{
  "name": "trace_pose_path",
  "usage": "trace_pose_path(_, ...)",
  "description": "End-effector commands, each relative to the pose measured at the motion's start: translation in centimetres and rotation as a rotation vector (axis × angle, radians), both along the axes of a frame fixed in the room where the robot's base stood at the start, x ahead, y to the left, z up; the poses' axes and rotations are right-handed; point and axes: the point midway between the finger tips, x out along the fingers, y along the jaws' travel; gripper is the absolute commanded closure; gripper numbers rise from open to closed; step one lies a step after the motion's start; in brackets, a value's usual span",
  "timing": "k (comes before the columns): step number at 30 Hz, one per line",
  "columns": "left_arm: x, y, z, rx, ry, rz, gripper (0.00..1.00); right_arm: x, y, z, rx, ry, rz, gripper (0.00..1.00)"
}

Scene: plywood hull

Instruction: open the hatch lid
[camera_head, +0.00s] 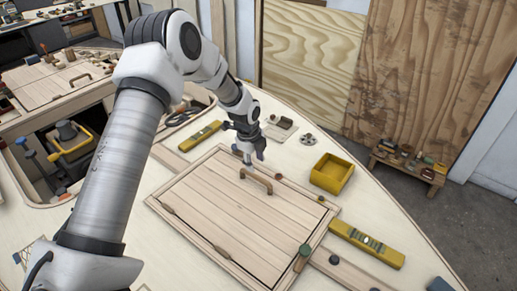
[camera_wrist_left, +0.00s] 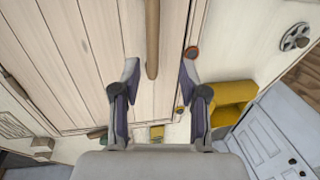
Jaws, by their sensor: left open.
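The hatch lid (camera_head: 235,215) is a pale planked wooden panel lying flat in its frame on the plywood deck. Its brown bar handle (camera_head: 257,180) is near the lid's far edge. My left gripper (camera_head: 253,160) is open, pointing down just beyond and above the handle. In the left wrist view, the handle (camera_wrist_left: 152,40) runs between the two spread fingers of the gripper (camera_wrist_left: 161,72), nearer the left finger. The planked lid (camera_wrist_left: 90,50) fills the upper left there. I cannot tell the exact height of the fingertips over the handle. My right gripper is not in view.
A yellow open bin (camera_head: 332,174) stands right of the lid. A yellow spirit level (camera_head: 367,244) lies at the lower right and a yellow tool (camera_head: 201,136) at the far left. A green-topped tool (camera_head: 303,257) lies on the lid's near right edge. An open compartment (camera_head: 50,150) is at the left.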

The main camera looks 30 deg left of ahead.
Motion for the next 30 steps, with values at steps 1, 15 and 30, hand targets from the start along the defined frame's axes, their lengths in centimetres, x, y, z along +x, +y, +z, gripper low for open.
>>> trace_pose_path(1, 0.1, 0.0, 0.0, 0.0, 0.0, -0.001, 0.57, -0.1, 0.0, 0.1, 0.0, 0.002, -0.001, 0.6)
trace_pose_path(15, 1.4, -0.2, -7.1, 0.001, -0.001, -0.001, 0.57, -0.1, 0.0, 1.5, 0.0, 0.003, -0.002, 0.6)
trace_pose_path(30, 1.4, -0.2, -7.6, 0.0, 0.0, 0.0, 1.0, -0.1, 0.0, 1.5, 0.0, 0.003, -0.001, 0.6)
